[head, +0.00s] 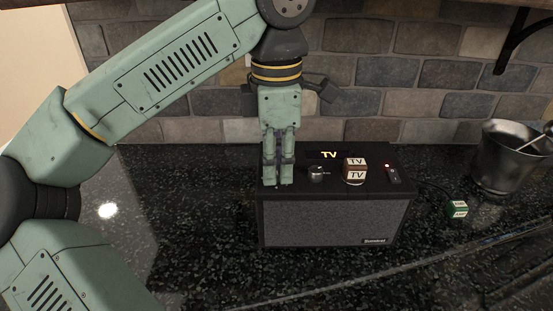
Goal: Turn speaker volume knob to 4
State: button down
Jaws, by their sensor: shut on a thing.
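The black speaker (333,224) with a grey mesh front stands on the dark counter in the head view. My gripper (278,183) points straight down at the left end of its top. Its fingers are shut on what seems to be the volume knob, which they hide along with any scale marks. A small silver knob (316,173) stands on the top just right of the fingers.
A brown and white cube marked "TV" (355,169) sits on the speaker's top. A switch (394,176) with a red light is at its right end. A green and white cube (459,209) and a metal bucket (507,158) stand to the right. The counter left of the speaker is clear.

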aim_at(277, 170)
jog(key=shift+m, duration=0.6)
jog(key=c, duration=1.4)
grip_release()
jog(key=shift+c, duration=0.2)
notch_tip(277, 170, up, 8)
jog(key=shift+f, duration=0.2)
jog(key=shift+s+f, duration=0.1)
